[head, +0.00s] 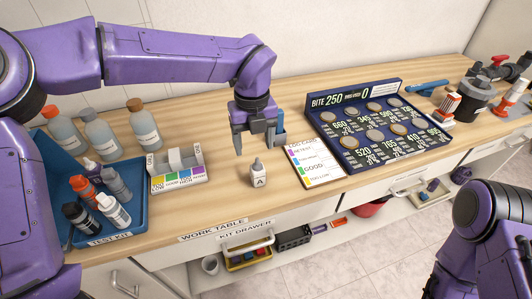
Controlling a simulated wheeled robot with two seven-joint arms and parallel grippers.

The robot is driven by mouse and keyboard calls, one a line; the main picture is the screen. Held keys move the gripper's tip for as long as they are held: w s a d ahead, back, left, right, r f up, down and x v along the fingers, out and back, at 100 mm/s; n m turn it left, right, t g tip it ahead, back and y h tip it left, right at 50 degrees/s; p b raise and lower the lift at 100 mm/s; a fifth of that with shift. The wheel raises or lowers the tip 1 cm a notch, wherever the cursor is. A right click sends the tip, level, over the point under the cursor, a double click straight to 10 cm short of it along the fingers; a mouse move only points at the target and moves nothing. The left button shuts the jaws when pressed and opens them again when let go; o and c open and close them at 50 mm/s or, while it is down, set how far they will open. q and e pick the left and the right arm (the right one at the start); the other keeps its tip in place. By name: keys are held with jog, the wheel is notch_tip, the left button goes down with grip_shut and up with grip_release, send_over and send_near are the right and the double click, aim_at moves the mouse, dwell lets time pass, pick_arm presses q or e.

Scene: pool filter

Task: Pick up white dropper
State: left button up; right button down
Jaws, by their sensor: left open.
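A small white dropper bottle (258,172) marked "A" stands upright on the wooden work table (225,190), near its front edge. My left gripper (254,149) points down just above and behind this bottle. Its fingers are apart, with nothing seen between them. Another white-capped bottle (113,210) lies or leans in the blue test kit tray with other small bottles. My right arm shows at the lower right, but its gripper is out of view.
The blue test kit tray (118,234) and a white colour comparator (178,172) stand to the left, with several clear bottles (143,124) behind. A colour card (313,165) and dark blue number board (372,130) are to the right. Bare wood surrounds the "A" bottle.

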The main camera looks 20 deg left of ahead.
aim_at(258, 167)
pick_arm(q)
jog(key=shift+w+d+f, duration=0.1)
jog(key=shift+w+f, duration=0.05)
jog(key=shift+f, duration=0.3)
jog(key=shift+w+d+f, duration=0.1)
jog(key=shift+w+f, duration=0.05)
jog(key=shift+f, duration=0.3)
jog(key=shift+s+f+p, duration=0.35)
jog(key=shift+s+f, duration=0.45)
jog(key=shift+f, duration=0.25)
jog(key=shift+s+a+f, duration=0.1)
jog(key=shift+f, duration=0.2)
jog(key=f, duration=0.1)
jog(key=w+f+p, duration=0.1)
jog(key=f, duration=0.3)
jog(key=shift+w+p, duration=0.35)
jog(key=shift+w, duration=0.05)
jog(key=shift+d+f, duration=0.25)
jog(key=shift+s+r, duration=0.1)
jog(key=shift+s, duration=0.15)
jog(key=c, duration=1.1)
pick_arm(e)
notch_tip(258, 167, up, 2)
jog(key=shift+r, duration=0.25)
